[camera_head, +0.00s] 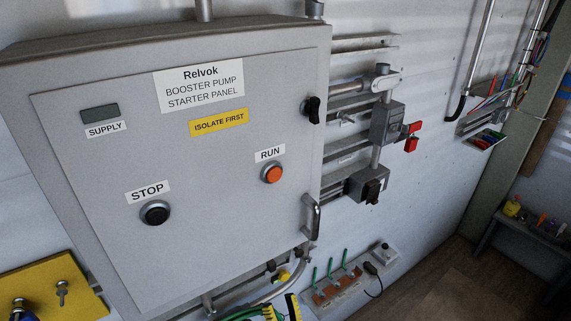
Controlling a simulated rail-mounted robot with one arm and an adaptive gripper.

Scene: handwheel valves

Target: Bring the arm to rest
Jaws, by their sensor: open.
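Neither my arm nor my gripper shows clearly in the head view, so I cannot see the arm's pose. The view is filled mostly by a grey starter panel (215,215) on the wall, labelled Relvok Booster Pump. Its door looks shut. It carries a black STOP button (155,213), an orange RUN button (273,172) and a black door latch (312,108). No handwheel valve is in view.
Right of the panel are wall rails with a grey switch box with a red handle (388,123). A yellow board (55,287) is at lower left. Green and yellow items (285,308) show at the bottom edge. A bench (530,235) stands far right. Floor shows at lower right.

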